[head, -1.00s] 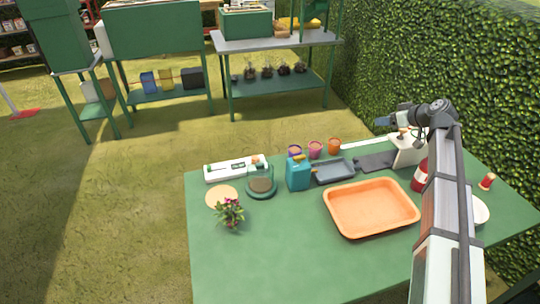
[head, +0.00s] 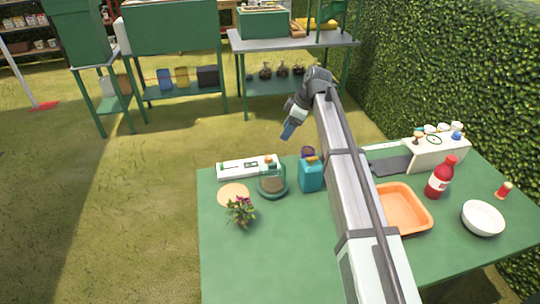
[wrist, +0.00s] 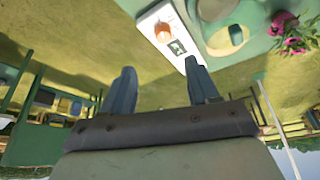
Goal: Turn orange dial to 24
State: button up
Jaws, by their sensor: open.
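A white panel (head: 237,169) lies at the back left edge of the green table, with a small dark display. An orange dial (head: 268,160) sits at its right end; in the wrist view the orange dial (wrist: 164,32) is on the white panel (wrist: 152,17) beside the display (wrist: 177,47). The dial's reading is too small to tell. My gripper (head: 288,131) is raised behind the table, to the right of the panel. In the wrist view my gripper (wrist: 160,68) is open and empty, its fingers apart and clear of the dial.
A dark green round stand (head: 272,188), a blue jug (head: 311,176) and a potted plant (head: 240,211) stand near the panel. My arm covers part of the orange tray (head: 405,208). A red bottle (head: 439,178) and white bowl (head: 483,218) are at the right.

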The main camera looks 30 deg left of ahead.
aim_at(269, 157)
jog(key=x, duration=0.9)
jog(key=s+x, duration=0.1)
jog(key=x, duration=0.4)
jog(key=shift+a, duration=0.2)
jog(key=shift+w, duration=0.1)
jog(key=c, duration=1)
